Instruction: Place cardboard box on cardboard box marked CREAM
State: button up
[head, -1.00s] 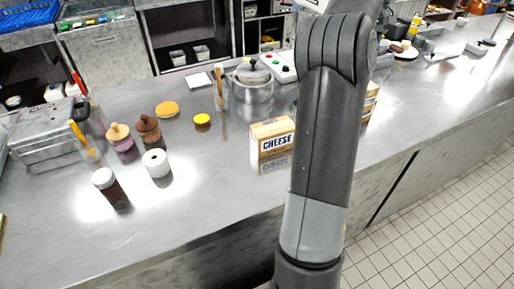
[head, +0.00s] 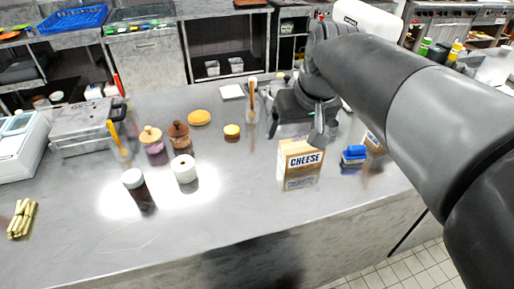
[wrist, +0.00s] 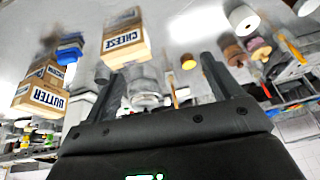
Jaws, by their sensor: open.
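A cardboard box marked CHEESE (head: 299,160) stands upright on the steel counter. It also shows in the wrist view (wrist: 124,42), which is upside down. A box marked BUTTER (wrist: 40,97) is in the wrist view, with another cardboard box (wrist: 54,72) beside it whose label I cannot read. In the head view, part of a box (head: 375,142) shows, mostly hidden by my arm. No label reading CREAM is legible. My gripper (head: 300,122) is open and empty, above the counter just behind the CHEESE box. Its two fingers are spread in the wrist view (wrist: 161,75).
A blue-topped item (head: 354,154) sits right of the CHEESE box. Left are a white roll (head: 184,170), a dark jar with white lid (head: 136,186), shakers and a yellow-lidded item (head: 232,131). A pot is partly hidden behind my gripper.

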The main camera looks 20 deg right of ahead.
jog(key=s+a+f+t, duration=0.1)
jog(key=s+a+f, duration=0.5)
jog(key=s+a, duration=0.1)
jog(key=shift+s+f+n, duration=0.2)
jog(key=shift+s+n, duration=0.1)
jog(key=shift+s, duration=0.1)
